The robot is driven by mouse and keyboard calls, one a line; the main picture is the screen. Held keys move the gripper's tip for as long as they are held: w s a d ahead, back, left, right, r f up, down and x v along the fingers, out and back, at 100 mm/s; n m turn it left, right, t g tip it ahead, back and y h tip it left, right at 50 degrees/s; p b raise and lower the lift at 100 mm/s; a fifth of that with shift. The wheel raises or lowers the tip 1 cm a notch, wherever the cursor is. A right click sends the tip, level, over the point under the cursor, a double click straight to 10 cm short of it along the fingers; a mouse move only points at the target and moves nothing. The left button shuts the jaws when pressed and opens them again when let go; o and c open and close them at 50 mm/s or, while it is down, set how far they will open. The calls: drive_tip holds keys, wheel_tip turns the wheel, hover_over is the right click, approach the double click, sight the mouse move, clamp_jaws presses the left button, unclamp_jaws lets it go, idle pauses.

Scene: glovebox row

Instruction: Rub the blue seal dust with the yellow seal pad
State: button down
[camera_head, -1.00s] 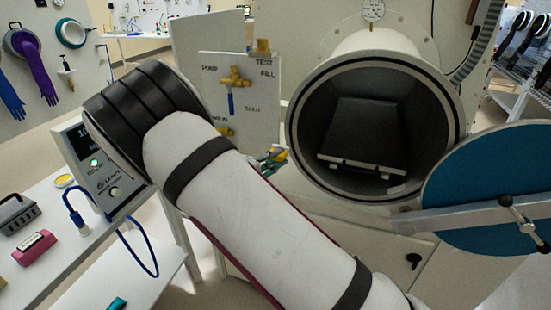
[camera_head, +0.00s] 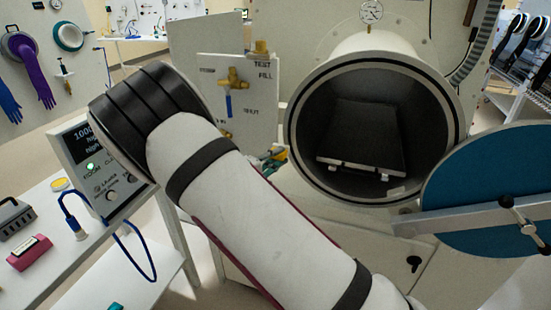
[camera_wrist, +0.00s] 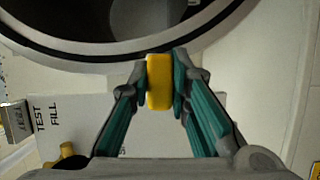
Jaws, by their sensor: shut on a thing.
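My gripper (camera_wrist: 159,84) is shut on the yellow seal pad (camera_wrist: 159,94), held upright between the teal fingers in the wrist view. Beyond the pad is the round port with a dark seal ring (camera_wrist: 60,50) along its rim. The pad overlaps the rim's lower edge in that view; I cannot tell whether they touch. In the head view my gripper (camera_head: 272,157) shows only in part behind my arm, left of the open port (camera_head: 290,130). I cannot make out any blue dust on the seal in either view.
The open round door (camera_head: 490,185) with a blue face stands right of the port. A valve panel (camera_head: 262,120) stands close left of it. A control box (camera_head: 85,165), a pink block (camera_head: 30,253) and a yellow round dish (camera_head: 60,184) are at the left.

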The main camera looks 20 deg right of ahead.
drive_tip(key=shift+d, duration=0.15)
drive_tip(key=s+d+p, duration=0.2)
drive_tip(key=d, duration=0.1)
drive_tip(key=shift+d+p, duration=0.1)
drive_tip(key=shift+p, duration=0.2)
idle(0.3)
drive_tip(key=shift+w+a+r+b, duration=0.1)
drive_tip(key=shift+w+a+b, duration=0.8)
drive_tip(key=shift+w+a, duration=0.65)
drive_tip(key=shift+s+a, duration=0.1)
drive_tip(key=shift+s, duration=0.05)
drive_tip(key=shift+s+a, duration=0.1)
drive_tip(key=shift+s+a+p, duration=0.45)
drive_tip(key=shift+s+a, duration=0.05)
drive_tip(key=shift+s, duration=0.3)
drive_tip(key=shift+s+a+p, duration=0.5)
drive_tip(key=shift+s+a, duration=0.05)
drive_tip(key=shift+s, duration=0.3)
drive_tip(key=shift+s+a+p, duration=0.45)
drive_tip(key=shift+s+a, duration=0.05)
drive_tip(key=shift+s, duration=0.3)
